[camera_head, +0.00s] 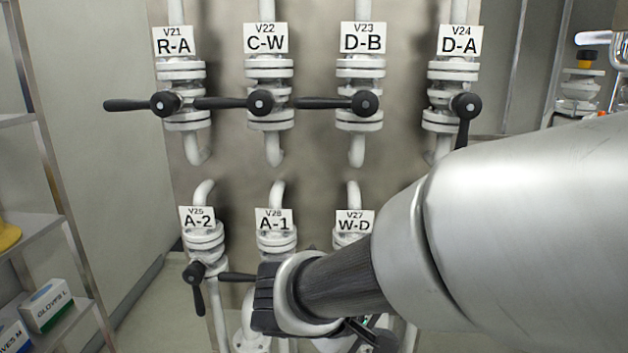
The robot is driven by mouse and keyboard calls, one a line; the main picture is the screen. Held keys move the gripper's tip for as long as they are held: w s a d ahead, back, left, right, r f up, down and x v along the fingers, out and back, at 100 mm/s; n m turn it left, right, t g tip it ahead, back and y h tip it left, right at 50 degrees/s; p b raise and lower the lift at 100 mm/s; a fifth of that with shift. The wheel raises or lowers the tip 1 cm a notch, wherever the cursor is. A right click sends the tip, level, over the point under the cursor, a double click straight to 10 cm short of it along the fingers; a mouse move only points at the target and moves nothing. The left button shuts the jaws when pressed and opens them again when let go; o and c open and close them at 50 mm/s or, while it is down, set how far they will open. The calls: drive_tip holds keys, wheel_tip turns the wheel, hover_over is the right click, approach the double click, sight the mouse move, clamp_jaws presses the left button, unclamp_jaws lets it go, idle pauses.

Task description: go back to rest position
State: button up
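My arm comes in from the right and crosses the lower right of the view. My gripper (268,298) is at its far end, a dark shape in front of the lower valve row, below the A-1 label (275,220). Its fingers are hidden, so I cannot tell whether it is open or shut, or whether it touches a handle. A black handle (237,277) sticks out level to the left of it. Another black handle (380,341) shows partly below my arm, near the W-D valve (352,237).
Upper valves R-A (183,95), C-W (268,95) and D-B (360,95) have level handles; the D-A handle (465,115) hangs down. The A-2 handle (197,285) also points down. A shelf (35,220) with glove boxes (46,305) stands left.

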drive_tip(key=s+d+r+m+g+y, duration=0.1)
drive_tip(key=s+d+r+m+y, duration=0.2)
drive_tip(key=s+m+y, duration=0.55)
wheel_tip(320, 180, up, 24)
drive_tip(key=s+a+n+p, duration=0.1)
drive_tip(key=p, duration=2.1)
drive_tip(key=shift+s+a+n, duration=0.15)
drive_tip(key=shift+s+n, duration=0.2)
drive_tip(key=shift+s, duration=0.05)
drive_tip(key=shift+f+h, duration=0.1)
drive_tip(key=shift+h, duration=0.15)
